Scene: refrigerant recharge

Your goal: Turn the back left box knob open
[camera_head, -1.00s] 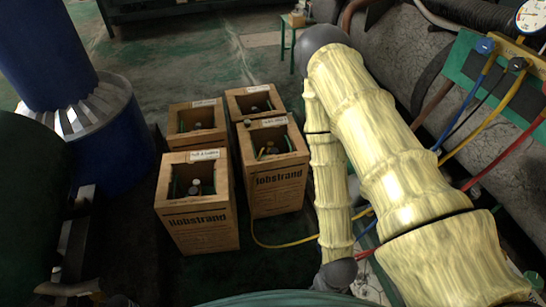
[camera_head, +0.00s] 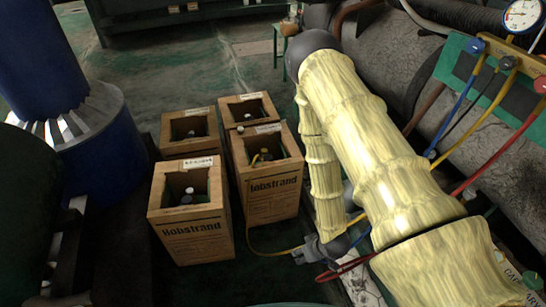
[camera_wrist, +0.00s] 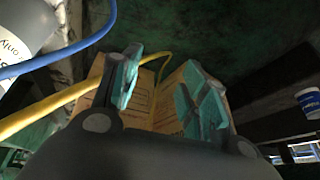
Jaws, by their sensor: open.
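Four wooden boxes stand in a two-by-two group left of my arm in the head view. The back left box (camera_head: 165,148) is open at the top, with a small grey knob (camera_head: 191,134) inside in shadow; its turn position cannot be told. My gripper (camera_head: 302,257) is low, to the right of the front right box (camera_head: 270,193) and well apart from the back left box. In the wrist view my gripper (camera_wrist: 163,92) shows two spread teal-padded fingers, with nothing held between them. A printed cardboard-coloured box face shows beyond them.
The front left box (camera_head: 193,234) and back right box (camera_head: 262,101) complete the group. A yellow hose (camera_head: 268,252) runs from the front right box past my gripper. Blue, yellow and red hoses hang from a gauge panel (camera_head: 460,62) at right. A blue column (camera_head: 45,60) stands left.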

